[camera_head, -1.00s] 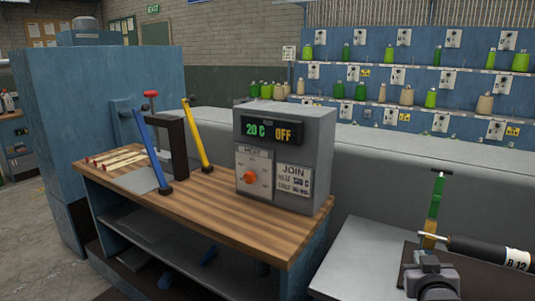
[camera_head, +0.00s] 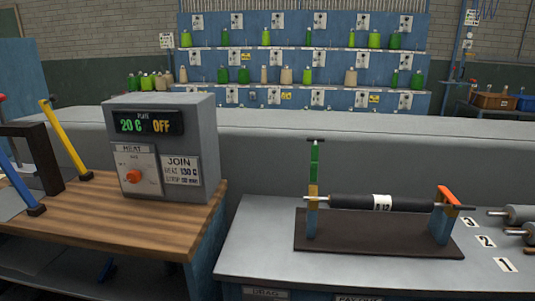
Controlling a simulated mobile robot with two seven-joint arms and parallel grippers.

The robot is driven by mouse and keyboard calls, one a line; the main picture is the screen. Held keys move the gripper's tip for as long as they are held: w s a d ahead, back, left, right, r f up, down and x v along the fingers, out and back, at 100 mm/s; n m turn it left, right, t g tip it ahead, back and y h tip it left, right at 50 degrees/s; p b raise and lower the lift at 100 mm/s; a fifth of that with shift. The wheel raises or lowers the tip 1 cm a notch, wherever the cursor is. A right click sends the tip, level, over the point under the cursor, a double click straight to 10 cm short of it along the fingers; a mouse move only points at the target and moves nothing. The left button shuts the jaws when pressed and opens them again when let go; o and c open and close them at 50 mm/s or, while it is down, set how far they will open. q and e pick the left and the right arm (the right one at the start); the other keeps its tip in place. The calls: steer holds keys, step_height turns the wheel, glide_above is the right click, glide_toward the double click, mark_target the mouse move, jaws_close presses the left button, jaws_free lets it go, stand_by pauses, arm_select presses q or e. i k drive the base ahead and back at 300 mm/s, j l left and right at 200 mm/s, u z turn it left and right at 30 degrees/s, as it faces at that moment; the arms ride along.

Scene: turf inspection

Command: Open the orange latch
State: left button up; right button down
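The orange latch (camera_head: 449,194) sits on top of the right post (camera_head: 440,224) of a roller stand. It slopes down to the right, over the right end of a dark roller (camera_head: 409,204) labelled with a number. A green latch (camera_head: 314,165) stands upright on the left post (camera_head: 311,216) of the same stand. The stand's dark base plate (camera_head: 380,244) lies on a grey table. Neither of my grippers is in view.
A wooden bench (camera_head: 100,217) with a grey heat control box (camera_head: 165,147) stands at the left, with blue and yellow levers. More rollers (camera_head: 520,215) lie at the right edge beside number cards. The grey table (camera_head: 260,233) is clear left of the stand.

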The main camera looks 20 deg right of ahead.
mark_target(449, 198)
steer(key=z, duration=1.85)
